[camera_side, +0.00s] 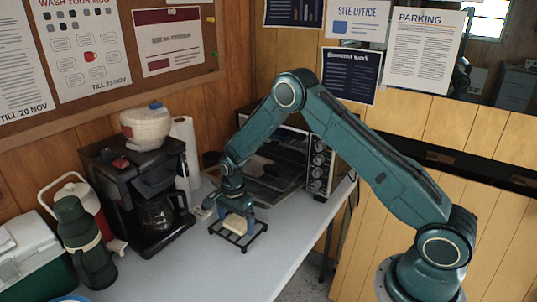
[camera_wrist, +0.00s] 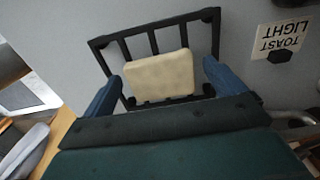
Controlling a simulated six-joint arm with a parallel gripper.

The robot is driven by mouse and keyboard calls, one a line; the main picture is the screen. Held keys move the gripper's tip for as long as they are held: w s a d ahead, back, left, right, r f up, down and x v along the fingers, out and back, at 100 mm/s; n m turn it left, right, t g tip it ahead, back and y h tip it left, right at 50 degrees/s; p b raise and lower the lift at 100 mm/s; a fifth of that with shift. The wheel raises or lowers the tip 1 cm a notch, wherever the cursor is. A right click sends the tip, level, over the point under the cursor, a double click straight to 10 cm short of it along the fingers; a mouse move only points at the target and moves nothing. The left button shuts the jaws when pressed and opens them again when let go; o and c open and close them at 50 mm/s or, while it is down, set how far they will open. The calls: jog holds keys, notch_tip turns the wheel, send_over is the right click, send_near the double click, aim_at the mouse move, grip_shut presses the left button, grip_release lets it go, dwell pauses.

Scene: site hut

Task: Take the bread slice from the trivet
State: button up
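The bread slice (camera_side: 236,223) is a pale, thick piece lying on the black wire trivet (camera_side: 241,241) on the table. In the wrist view the bread slice (camera_wrist: 160,76) sits on the bars of the trivet (camera_wrist: 100,42), towards its near side. My gripper (camera_side: 236,214) is low over the trivet. In the wrist view my gripper (camera_wrist: 162,82) has its two blue fingers apart, one on each side of the bread. Gaps show between the fingers and the bread, so it is open and empty.
A toaster oven (camera_side: 275,160) stands behind the trivet with its door down. A coffee maker (camera_side: 145,195), a green flask (camera_side: 84,240) and a cooler (camera_side: 35,252) stand to the left. A "toast light" card (camera_wrist: 284,40) lies beside the trivet.

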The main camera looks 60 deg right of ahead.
aim_at(236, 224)
jog(key=c, duration=0.8)
jog(key=shift+r, duration=0.15)
jog(key=shift+c, duration=0.2)
notch_tip(236, 224, up, 20)
jog(key=shift+f, duration=0.2)
dwell(0.5)
